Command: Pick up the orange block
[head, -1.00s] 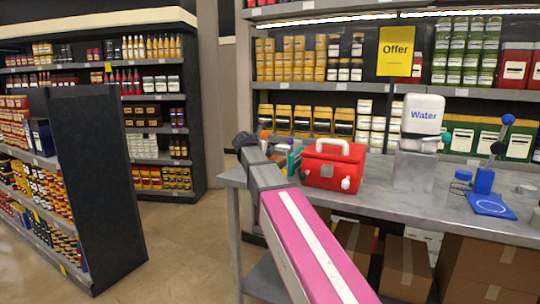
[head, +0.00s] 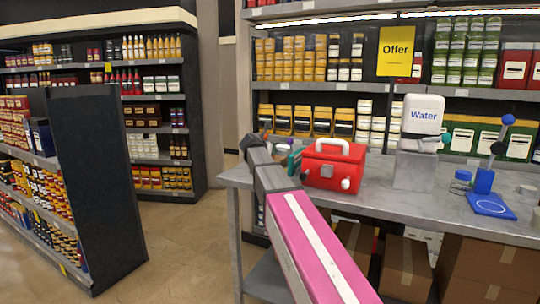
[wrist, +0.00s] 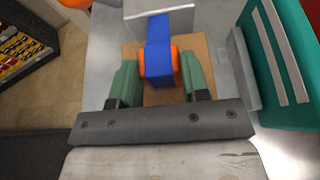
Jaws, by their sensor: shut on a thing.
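The orange block (wrist: 177,66) shows in the wrist view between the two green fingers of my gripper (wrist: 160,80). A blue band or bar (wrist: 158,42) runs over its middle, so only its orange sides show. The fingers press on both sides of it and are shut on it. A tan, board-like surface (wrist: 200,50) lies under or behind it; I cannot tell whether the block touches it. In the head view my arm hides the gripper and the block.
A teal box with white strips (wrist: 285,60) stands close on the right in the wrist view. The grey table (head: 380,205) holds a red case (head: 335,168), a white Water container (head: 422,115) on a grey block and a blue stand (head: 485,180). Shelves stand behind.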

